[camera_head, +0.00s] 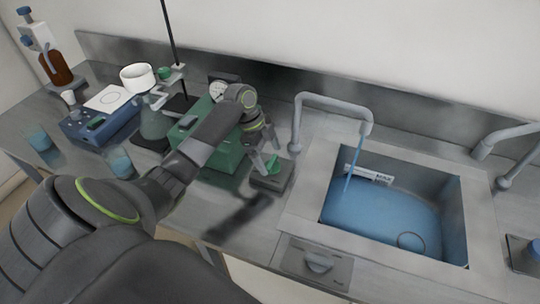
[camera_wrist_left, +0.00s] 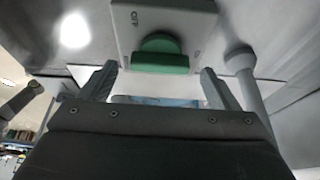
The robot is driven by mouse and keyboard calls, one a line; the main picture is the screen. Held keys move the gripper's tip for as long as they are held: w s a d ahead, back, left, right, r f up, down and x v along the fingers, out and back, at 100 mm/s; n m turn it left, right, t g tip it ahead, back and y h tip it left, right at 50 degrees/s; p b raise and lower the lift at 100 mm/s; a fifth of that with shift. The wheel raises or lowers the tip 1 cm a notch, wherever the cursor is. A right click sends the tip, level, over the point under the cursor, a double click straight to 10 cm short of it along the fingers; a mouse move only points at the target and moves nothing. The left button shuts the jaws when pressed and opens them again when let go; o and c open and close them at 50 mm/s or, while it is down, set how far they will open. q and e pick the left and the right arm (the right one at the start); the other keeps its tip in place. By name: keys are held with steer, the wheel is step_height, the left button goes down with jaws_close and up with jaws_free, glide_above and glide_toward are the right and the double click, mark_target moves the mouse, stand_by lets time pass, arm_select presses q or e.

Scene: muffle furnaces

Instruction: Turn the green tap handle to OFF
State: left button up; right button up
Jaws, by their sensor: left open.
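The green tap handle (camera_head: 273,163) sits on a small grey block (camera_head: 268,178) on the bench, left of the sink. My left gripper (camera_head: 264,158) is just above and beside the handle. In the wrist view its two fingers (camera_wrist_left: 155,85) are apart, one on either side below the handle, with nothing between them. My right gripper is not in view.
Blue water runs from the grey faucet (camera_head: 335,101) into the sink (camera_head: 300,215), which holds blue water. A green box (camera_head: 222,160) stands left of the handle, under my left arm. A blue hotplate (camera_head: 100,128), a flask and beakers stand further left.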

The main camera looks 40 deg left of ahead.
arm_select(q)
steer(key=shift+d+f, duration=0.25)
steer(key=shift+f, duration=0.35)
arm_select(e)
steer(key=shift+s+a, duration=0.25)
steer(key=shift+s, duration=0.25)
